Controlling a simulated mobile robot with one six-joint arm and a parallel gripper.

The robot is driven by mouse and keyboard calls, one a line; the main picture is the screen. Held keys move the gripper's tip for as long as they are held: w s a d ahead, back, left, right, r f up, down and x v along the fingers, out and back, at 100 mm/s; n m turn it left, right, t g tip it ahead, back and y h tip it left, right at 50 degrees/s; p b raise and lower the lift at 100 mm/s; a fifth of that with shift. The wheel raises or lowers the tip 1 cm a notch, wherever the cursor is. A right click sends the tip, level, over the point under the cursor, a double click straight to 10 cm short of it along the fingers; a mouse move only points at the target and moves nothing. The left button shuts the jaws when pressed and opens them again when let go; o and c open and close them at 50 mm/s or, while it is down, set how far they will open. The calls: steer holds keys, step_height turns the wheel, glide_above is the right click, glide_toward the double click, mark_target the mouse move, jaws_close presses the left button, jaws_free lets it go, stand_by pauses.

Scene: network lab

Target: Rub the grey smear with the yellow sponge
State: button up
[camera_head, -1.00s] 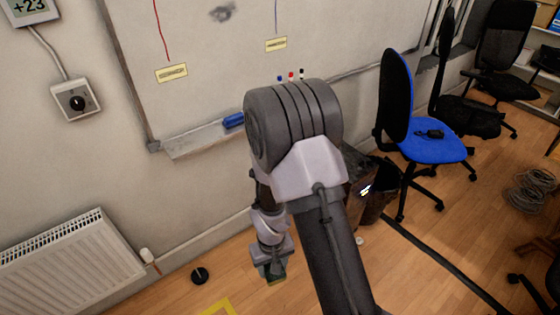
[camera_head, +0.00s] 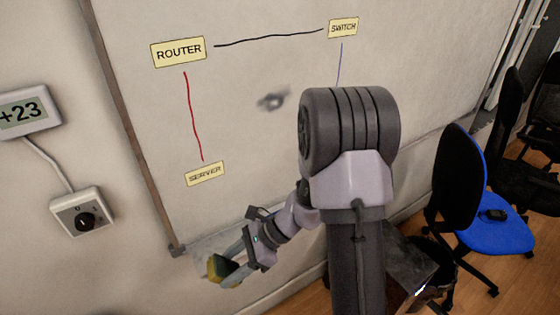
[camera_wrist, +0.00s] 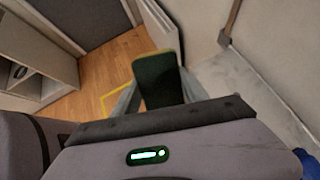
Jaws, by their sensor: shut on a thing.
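The grey smear (camera_head: 271,101) is on the whiteboard (camera_head: 245,135), between the black line and the SERVER label. My gripper (camera_head: 232,265) is at the lower left of the board, near its bottom corner and tray. It is shut on the yellow sponge (camera_head: 217,268), which has a dark green side. In the wrist view the sponge (camera_wrist: 158,80) shows its dark green face between the fingers, with a thin yellow edge. The sponge is below and left of the smear and apart from it.
Labels ROUTER (camera_head: 178,52), SWITCH (camera_head: 343,28) and SERVER (camera_head: 204,173) are joined by drawn lines on the board. A thermostat display (camera_head: 28,111) and a dial box (camera_head: 82,213) are on the wall at left. A blue chair (camera_head: 490,235) stands at right.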

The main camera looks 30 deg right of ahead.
steer(key=w+d+r+m+t+p, duration=0.1)
steer(key=w+d+r+m+t, duration=0.1)
steer(key=w+r+m+t, duration=0.4)
steer(key=m+t+h+p, duration=0.5)
steer(key=m+t+h, duration=0.4)
steer(key=t, duration=0.1)
glide_toward(256, 104)
steer(key=shift+w+a+r+p, duration=0.15)
steer(key=shift+w+p, duration=0.25)
steer(key=shift+w, duration=1.95)
steer(key=shift+w, duration=0.85)
